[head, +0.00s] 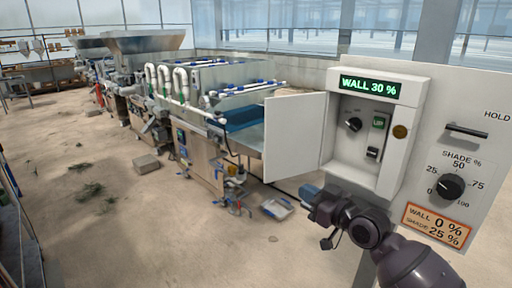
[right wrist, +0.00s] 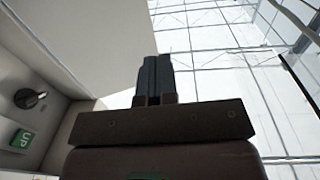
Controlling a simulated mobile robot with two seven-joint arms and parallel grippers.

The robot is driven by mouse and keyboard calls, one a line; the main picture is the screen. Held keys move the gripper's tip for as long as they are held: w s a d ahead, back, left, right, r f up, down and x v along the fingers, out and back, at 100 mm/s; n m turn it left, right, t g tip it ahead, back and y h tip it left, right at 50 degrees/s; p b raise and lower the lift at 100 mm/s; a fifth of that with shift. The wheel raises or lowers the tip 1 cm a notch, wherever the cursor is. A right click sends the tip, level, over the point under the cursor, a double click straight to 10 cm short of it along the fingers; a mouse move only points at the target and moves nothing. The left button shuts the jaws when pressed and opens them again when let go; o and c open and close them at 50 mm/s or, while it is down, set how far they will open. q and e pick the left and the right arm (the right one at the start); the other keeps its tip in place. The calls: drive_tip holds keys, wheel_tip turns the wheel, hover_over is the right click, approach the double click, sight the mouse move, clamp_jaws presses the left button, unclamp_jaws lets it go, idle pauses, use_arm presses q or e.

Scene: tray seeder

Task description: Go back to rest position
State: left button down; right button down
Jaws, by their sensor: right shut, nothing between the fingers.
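My right gripper (head: 310,192) is shut and empty. It is held in front of and below the white control box (head: 410,85), apart from it. In the right wrist view its two dark fingers (right wrist: 152,72) are together, with nothing between them. The box door (head: 295,132) stands open to the left. Inside are a black knob (head: 354,124), a green UP switch (head: 379,121) and a small dark switch (head: 372,153). The display (head: 369,87) reads WALL 30 %. The knob (right wrist: 30,98) and UP switch (right wrist: 21,139) also show in the right wrist view. My left gripper is not in view.
A grey panel (head: 487,110) at the right carries a handle (head: 467,131), a shade dial (head: 451,187) and an orange label (head: 437,224) reading WALL 0 %, SHADE 25 %. A long seeder machine (head: 195,155) stands behind at the left. The sandy floor at front left is mostly clear.

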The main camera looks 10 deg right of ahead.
drive_tip(key=s+d+f+m+h, duration=0.25)
drive_tip(key=s+f, duration=0.25)
drive_tip(key=f, duration=0.3)
drive_tip(key=s+d+f+m+h, duration=0.1)
drive_tip(key=s+d+f+h, duration=0.25)
drive_tip(key=s+f, duration=0.35)
drive_tip(key=s+d+f+m+g+h, duration=0.2)
drive_tip(key=s+f+g+h, duration=0.1)
drive_tip(key=s+f, duration=1.3)
drive_tip(key=s+h, duration=0.1)
drive_tip(key=s, duration=0.1)
drive_tip(key=shift+s+d+g, duration=0.3)
drive_tip(key=shift+s+d, duration=0.05)
drive_tip(key=shift+d+m, duration=0.1)
drive_tip(key=shift+m, duration=0.25)
